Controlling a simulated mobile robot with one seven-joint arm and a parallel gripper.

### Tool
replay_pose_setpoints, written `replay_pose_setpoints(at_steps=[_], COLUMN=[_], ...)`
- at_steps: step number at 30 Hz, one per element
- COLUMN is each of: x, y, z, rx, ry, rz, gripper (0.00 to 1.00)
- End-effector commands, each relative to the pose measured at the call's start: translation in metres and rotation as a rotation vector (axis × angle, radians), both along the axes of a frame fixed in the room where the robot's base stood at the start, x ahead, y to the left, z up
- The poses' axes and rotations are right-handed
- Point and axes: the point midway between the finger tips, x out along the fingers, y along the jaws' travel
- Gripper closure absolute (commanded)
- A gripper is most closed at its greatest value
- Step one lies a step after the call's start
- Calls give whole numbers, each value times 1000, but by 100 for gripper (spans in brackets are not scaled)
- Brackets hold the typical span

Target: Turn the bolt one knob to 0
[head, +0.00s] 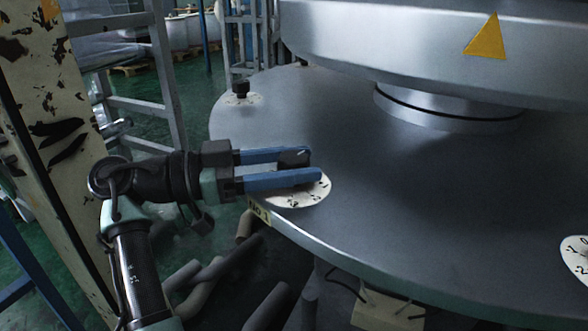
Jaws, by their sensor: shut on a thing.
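The bolt one knob (293,157) is a small black knob on a round white dial (314,191) near the left front edge of the round metal table. A "NO 1" label (259,211) sits on the table rim just below it. My gripper (308,164) reaches in from the left, and its two blue fingers are shut on the knob, one on its far side and one on its near side. The fingers cover much of the dial. Some marks show on its right and near parts, but I cannot tell which number the knob points to.
Another black knob (240,88) stands on a white dial at the table's far left edge. A third dial (576,255) is cut off at the right. A large metal drum (420,45) with a yellow triangle overhangs the table (430,190). A worn cream column (60,130) stands left of my arm.

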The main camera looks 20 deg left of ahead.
Motion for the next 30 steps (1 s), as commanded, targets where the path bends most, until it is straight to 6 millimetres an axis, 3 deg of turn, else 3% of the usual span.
replay_pose_setpoints(at_steps=[20,21,26,30], x=[0,0,0,0], y=[-1,-1,-1,-1], z=[-3,-4,-3,-2], rx=[5,5,3,2], ry=[8,8,6,5], rz=[-69,-69,-68,-67], gripper=[100,44,16,16])
